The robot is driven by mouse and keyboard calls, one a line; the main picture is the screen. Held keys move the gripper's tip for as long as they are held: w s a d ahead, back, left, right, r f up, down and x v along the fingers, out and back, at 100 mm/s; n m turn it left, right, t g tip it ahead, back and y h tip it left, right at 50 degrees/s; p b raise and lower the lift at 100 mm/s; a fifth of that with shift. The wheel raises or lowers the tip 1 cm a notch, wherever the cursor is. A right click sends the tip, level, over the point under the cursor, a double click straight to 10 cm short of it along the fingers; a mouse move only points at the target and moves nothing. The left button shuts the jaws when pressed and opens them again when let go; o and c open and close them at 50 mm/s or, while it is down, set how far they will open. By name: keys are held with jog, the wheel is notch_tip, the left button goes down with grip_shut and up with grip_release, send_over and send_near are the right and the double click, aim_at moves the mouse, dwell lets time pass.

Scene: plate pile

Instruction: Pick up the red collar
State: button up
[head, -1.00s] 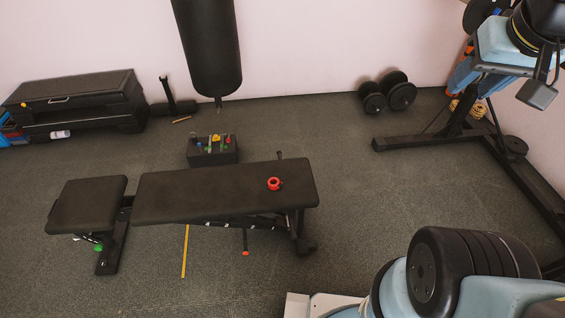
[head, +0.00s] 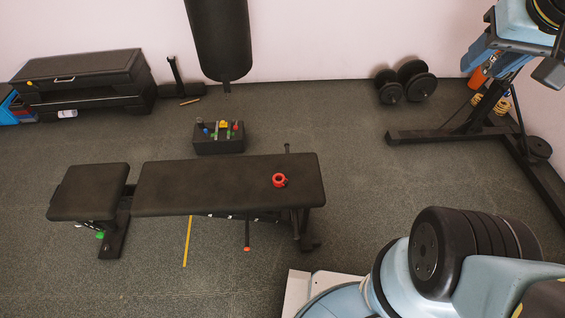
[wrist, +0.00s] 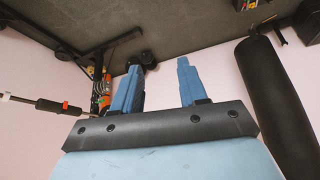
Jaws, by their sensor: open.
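The red collar (head: 279,180) lies on the right part of the black bench pad (head: 180,188) in the head view. It is a small ring with a dark centre. My gripper (wrist: 158,80) shows in the wrist view with its two blue fingers apart and nothing between them. It points toward the wall and floor, and the collar is not in the wrist view.
A black box of small coloured items (head: 218,146) stands behind the bench. A punching bag (head: 219,40) hangs at the back. Dumbbells (head: 405,82) and a black rack (head: 450,133) stand at the right. A storage chest (head: 80,75) is at the left. Floor before the bench is mostly clear.

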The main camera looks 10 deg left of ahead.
jog(key=o, duration=0.3)
jog(key=shift+w+a+f, duration=0.1)
jog(key=shift+w, duration=0.05)
jog(key=o, duration=0.7)
jog(key=w+f+n+g, duration=0.1)
jog(key=w+f+n+g+h, duration=0.1)
jog(key=w, duration=0.1)
jog(key=w+a+f+n+h, duration=0.1)
jog(key=w+f, duration=0.1)
jog(key=shift+w+g, duration=0.2)
jog(key=shift+g, duration=0.2)
jog(key=shift+o, duration=0.2)
jog(key=w+a+f+n+t+h, duration=0.1)
jog(key=w+a+f+n+h, duration=0.3)
jog(key=w+a+f+n, duration=0.55)
jog(key=w+a+f+n+t+h, duration=0.1)
jog(key=w+a+f+n+h, duration=0.55)
jog(key=f, duration=0.65)
jog(key=s+a+f+n+t+y, duration=0.3)
jog(key=s+a+f+n+t, duration=0.15)
jog(key=a+f, duration=0.65)
jog(key=s+a+f+n+t+y, duration=0.3)
jog(key=a+f+n, duration=0.35)
jog(key=f, duration=0.85)
jog(key=n+t+y, duration=0.1)
jog(key=n+y, duration=0.3)
send_near(281, 177)
jog(key=x, duration=0.8)
jog(key=shift+w+d, duration=0.15)
jog(key=shift+w, duration=0.25)
